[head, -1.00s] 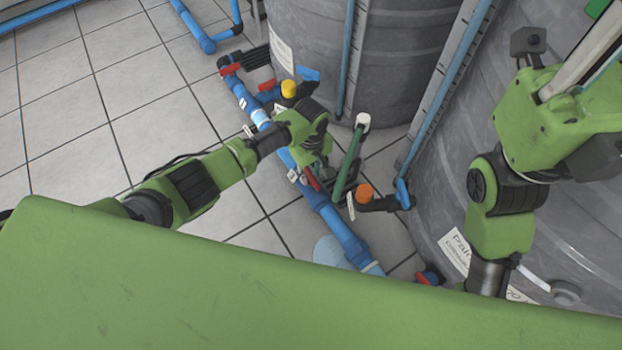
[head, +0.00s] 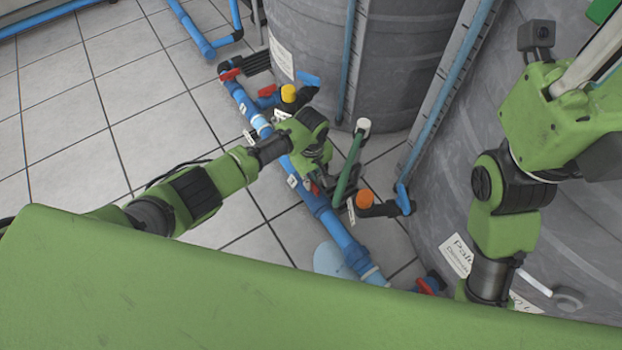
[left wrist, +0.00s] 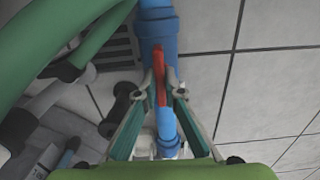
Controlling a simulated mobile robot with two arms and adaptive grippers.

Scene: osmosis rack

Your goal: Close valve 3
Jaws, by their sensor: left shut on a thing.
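My left gripper (head: 322,186) reaches down to the blue pipe (head: 344,238) in the middle of the head view. In the left wrist view its two fingertips (left wrist: 161,92) are shut on a red valve handle (left wrist: 160,74). The handle lies roughly along the blue pipe (left wrist: 157,30) there. In the head view the gripper mostly hides this handle. White tags (head: 293,181) hang along the pipe, but their numbers are too small to read. My right arm stands at the right; its jaw state does not show.
A green pipe with a white cap (head: 363,125) rises close to my left gripper. An orange-capped fitting (head: 365,199) and a yellow-capped fitting (head: 289,93) stand nearby. Another red handle (head: 230,74) sits farther up the line. Large grey tanks (head: 398,70) bound the right; tiled floor (head: 105,115) is open at left.

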